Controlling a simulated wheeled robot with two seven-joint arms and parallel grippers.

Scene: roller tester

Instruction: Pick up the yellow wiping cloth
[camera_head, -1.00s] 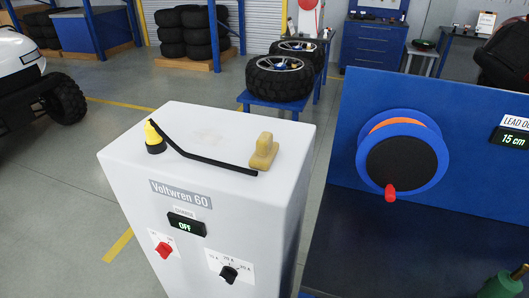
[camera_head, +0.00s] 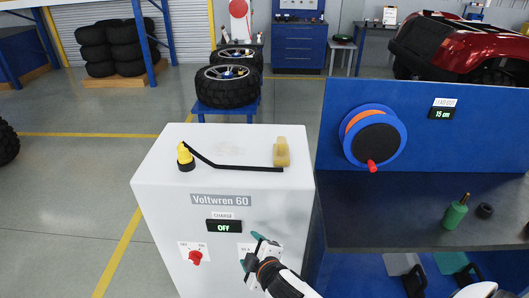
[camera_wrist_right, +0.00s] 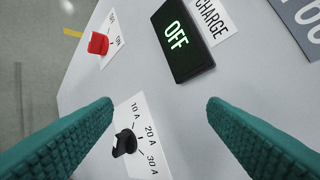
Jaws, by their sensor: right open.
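A pale yellow, folded-looking piece (camera_head: 282,152), which I take to be the wiping cloth, sits on top of the grey Voltwren 60 cabinet (camera_head: 160,215), near its right edge. A black strip runs to it from a yellow-and-black fitting (camera_head: 185,157). My right gripper (camera_head: 254,252) is in front of the cabinet's front panel, below the cloth and apart from it. Its green fingers are spread and empty. In the right wrist view the gripper (camera_wrist_right: 160,108) faces the panel, and the cloth does not show there. My left gripper is not in view.
The panel has a red switch (camera_head: 195,258), a display reading OFF (camera_head: 224,226) and a black dial (camera_wrist_right: 124,142). At the right are a dark bench (camera_head: 410,205), a blue reel (camera_head: 373,138) and a green bottle (camera_head: 455,213). Tyres (camera_head: 228,86) stand behind.

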